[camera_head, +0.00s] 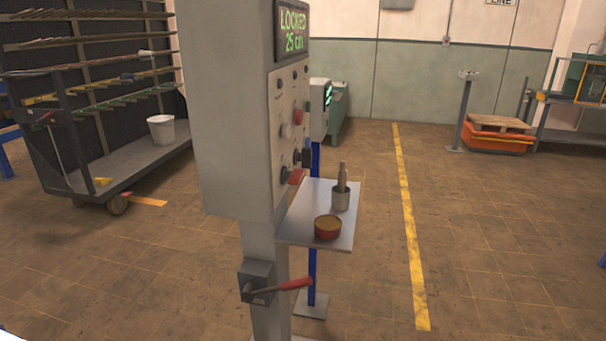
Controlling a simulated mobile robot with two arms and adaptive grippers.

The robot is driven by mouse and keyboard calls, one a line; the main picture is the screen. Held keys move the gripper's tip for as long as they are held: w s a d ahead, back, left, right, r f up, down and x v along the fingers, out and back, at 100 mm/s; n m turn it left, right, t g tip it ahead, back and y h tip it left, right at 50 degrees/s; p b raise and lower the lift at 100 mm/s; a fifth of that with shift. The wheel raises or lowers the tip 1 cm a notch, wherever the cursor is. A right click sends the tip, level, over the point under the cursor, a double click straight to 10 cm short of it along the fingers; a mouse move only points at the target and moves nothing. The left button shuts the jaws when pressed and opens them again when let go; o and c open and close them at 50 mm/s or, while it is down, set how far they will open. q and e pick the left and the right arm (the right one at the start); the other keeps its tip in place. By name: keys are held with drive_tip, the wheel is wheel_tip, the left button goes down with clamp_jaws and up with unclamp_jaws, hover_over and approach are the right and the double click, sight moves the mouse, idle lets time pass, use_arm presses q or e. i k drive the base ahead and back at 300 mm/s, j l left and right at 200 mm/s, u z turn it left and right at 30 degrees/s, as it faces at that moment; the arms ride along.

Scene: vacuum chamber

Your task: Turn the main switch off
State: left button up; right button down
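A grey control cabinet (232,110) stands on a post in the middle of the camera_head view. Its narrow right-hand face carries a panel (277,125) with several knobs and buttons, seen at a steep angle. A red-handled rotary switch (295,176) sits low on this panel. A lever with a red grip (295,283) sticks out to the right from a dark box (257,280) on the post below. I cannot tell which of these is the main switch. A display (293,31) reads "LOCKED 25 cm" in green. Neither of my grippers is in view.
A small shelf (308,238) beside the post holds a red-brown bowl (328,228) and a grey cup (341,199) with something upright in it. A rack trolley (110,165) with a white bucket (161,129) stands at left.

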sight(294, 177)
drive_tip(key=i+l+u, duration=0.1)
drive_tip(key=u, duration=0.3)
drive_tip(key=l+u, duration=0.15)
drive_tip(key=u, duration=0.3)
drive_tip(key=i+l+u, duration=0.1)
drive_tip(key=u, duration=0.3)
drive_tip(key=l+u, duration=0.25)
drive_tip(key=u, duration=0.2)
drive_tip(key=l+u, duration=0.15)
drive_tip(key=u, duration=0.25)
